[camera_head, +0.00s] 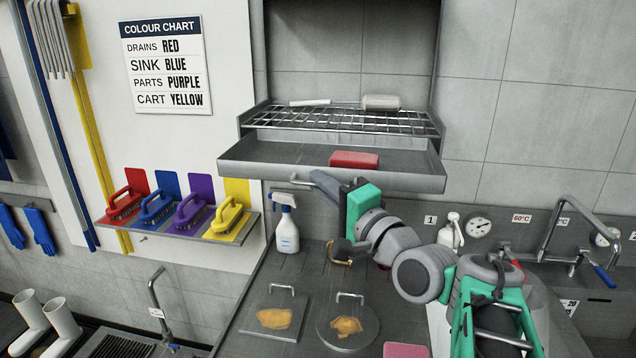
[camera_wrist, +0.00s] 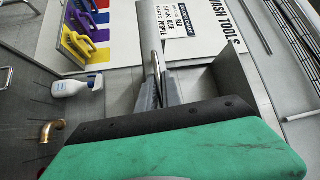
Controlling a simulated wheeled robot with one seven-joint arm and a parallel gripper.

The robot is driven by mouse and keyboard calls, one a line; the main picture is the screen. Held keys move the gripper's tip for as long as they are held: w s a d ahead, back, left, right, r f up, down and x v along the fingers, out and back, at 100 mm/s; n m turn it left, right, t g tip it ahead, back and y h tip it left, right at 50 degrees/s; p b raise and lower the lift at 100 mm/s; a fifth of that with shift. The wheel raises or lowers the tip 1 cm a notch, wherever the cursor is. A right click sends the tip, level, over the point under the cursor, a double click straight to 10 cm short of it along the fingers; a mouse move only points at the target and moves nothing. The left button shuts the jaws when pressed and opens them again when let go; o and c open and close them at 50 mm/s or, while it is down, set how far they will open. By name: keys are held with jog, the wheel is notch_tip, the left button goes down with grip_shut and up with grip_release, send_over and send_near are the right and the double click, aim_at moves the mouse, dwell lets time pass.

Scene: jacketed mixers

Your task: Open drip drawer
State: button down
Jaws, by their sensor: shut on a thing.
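The drip drawer (camera_head: 260,158) is a grey metal tray under a wire rack. It stands out in front of the rack, so its inside shows, with a red block (camera_head: 354,160) in it. Its bar handle (camera_head: 300,181) is at the front, below the rim. My gripper (camera_head: 325,182) is at the handle and shut on it, with the arm reaching up from the lower right. In the wrist view, the fingers (camera_wrist: 158,82) close around the handle bar, beside the grey drawer (camera_wrist: 232,82). Part of the handle is hidden by the fingers.
The wire rack (camera_head: 330,118) holds a white-handled tool. A spray bottle (camera_head: 287,225) stands on the counter below, near a brass pipe (camera_wrist: 47,130). Two handled plates with orange residue lie on the counter. Coloured brushes (camera_head: 190,212) sit on a shelf at left. A sink tap stands right.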

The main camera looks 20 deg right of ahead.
jog(key=shift+s+a, duration=0.1)
jog(key=shift+s, duration=0.2)
jog(key=c, duration=1.8)
grip_release()
